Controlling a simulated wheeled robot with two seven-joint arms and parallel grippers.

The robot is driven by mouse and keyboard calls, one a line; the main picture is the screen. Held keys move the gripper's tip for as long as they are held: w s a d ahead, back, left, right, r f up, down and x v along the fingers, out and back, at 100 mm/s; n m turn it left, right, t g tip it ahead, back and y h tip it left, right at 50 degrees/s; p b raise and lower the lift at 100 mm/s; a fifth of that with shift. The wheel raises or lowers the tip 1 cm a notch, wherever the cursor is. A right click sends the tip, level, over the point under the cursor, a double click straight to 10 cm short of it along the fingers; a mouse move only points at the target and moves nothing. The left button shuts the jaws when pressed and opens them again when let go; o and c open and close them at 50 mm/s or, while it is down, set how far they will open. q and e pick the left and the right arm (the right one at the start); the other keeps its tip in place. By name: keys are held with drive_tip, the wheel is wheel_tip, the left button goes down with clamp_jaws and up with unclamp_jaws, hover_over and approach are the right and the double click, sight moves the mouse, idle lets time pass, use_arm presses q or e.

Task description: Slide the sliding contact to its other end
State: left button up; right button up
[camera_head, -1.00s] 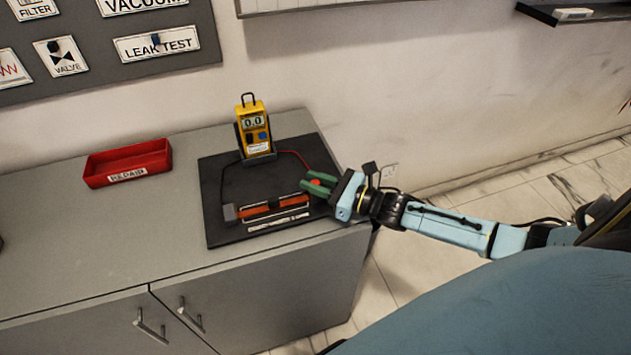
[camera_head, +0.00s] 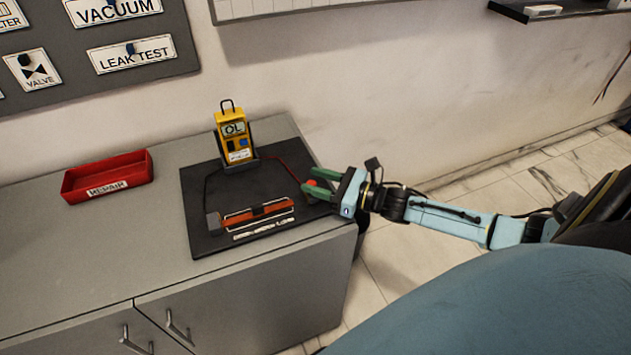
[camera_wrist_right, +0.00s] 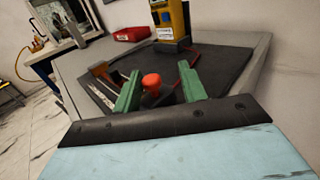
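The sliding contact shows as a round red knob (camera_head: 312,183) beyond the right end of the orange-brown resistor bar (camera_head: 270,209), on the black board (camera_head: 205,190). My right gripper (camera_head: 310,184) is at the knob, with its two green fingers on either side. In the right wrist view the knob (camera_wrist_right: 151,83) stands between the spread fingers (camera_wrist_right: 160,88), with gaps visible beside it. The fingers look open. My left gripper is not in view.
A yellow meter (camera_head: 232,128) stands at the back of the board and appears to read OL. A red wire runs from it toward the knob. A red REPAIR bin (camera_head: 108,178) is on the grey cabinet (camera_head: 90,250) at left.

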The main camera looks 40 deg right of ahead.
drive_tip(key=shift+w+a, duration=0.1)
drive_tip(key=shift+a, duration=0.05)
drive_tip(key=v, duration=1.3)
drive_tip(key=shift+p, duration=0.45)
drive_tip(key=s+d+f+m+g+h, duration=0.15)
drive_tip(key=s+f+m+h, duration=0.3)
drive_tip(key=f+m, duration=0.7)
drive_tip(key=s+d+f+m+g+h, duration=0.1)
drive_tip(key=s+f+m+g+h, duration=0.3)
drive_tip(key=f+m, duration=0.75)
drive_tip(key=s+a+f+m+g, duration=0.4)
drive_tip(key=s+a+f+m, duration=0.4)
drive_tip(key=s, duration=0.4)
drive_tip(key=s+a+f+m+g, duration=0.5)
drive_tip(key=s+a+f+m, duration=0.3)
drive_tip(key=s+a+f, duration=0.1)
drive_tip(key=s+f, duration=0.1)
drive_tip(key=s, duration=0.1)
drive_tip(key=shift+s+m+h, duration=0.35)
drive_tip(key=shift+s+m, duration=0.05)
drive_tip(key=shift+a+f, duration=0.1)
drive_tip(key=shift+f, duration=0.05)
idle(1.0)
